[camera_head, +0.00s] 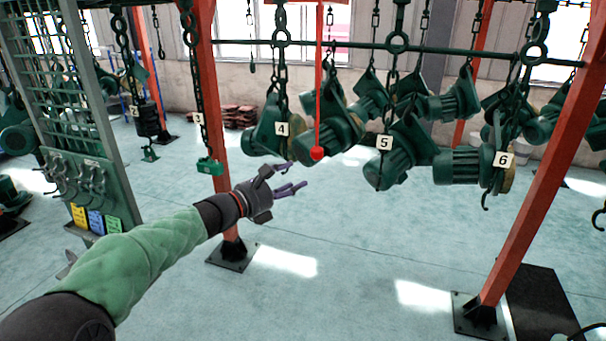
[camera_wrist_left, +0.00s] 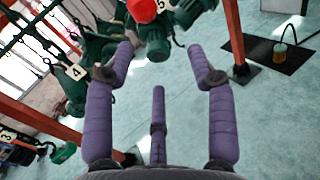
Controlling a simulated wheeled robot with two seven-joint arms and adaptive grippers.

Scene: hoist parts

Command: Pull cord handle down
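The cord handle is a red ball (camera_head: 317,153) at the lower end of a thin red cord (camera_head: 318,70) that hangs straight down among the hoists. My left gripper (camera_head: 292,178) is open and empty, with its purple fingers spread. In the head view its fingertips are just left of and below the ball, apart from it. In the left wrist view the ball (camera_wrist_left: 143,9) is at the top edge, beyond the fingertips (camera_wrist_left: 161,52) and partly cut off. My right gripper is in neither view.
Green hoists numbered 4 (camera_head: 268,130), 5 (camera_head: 400,150) and 6 (camera_head: 470,165) hang around the cord on chains. Red posts stand left (camera_head: 203,80) and right (camera_head: 545,180). A hook rack (camera_head: 100,140) is at the left. The floor below is mostly clear.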

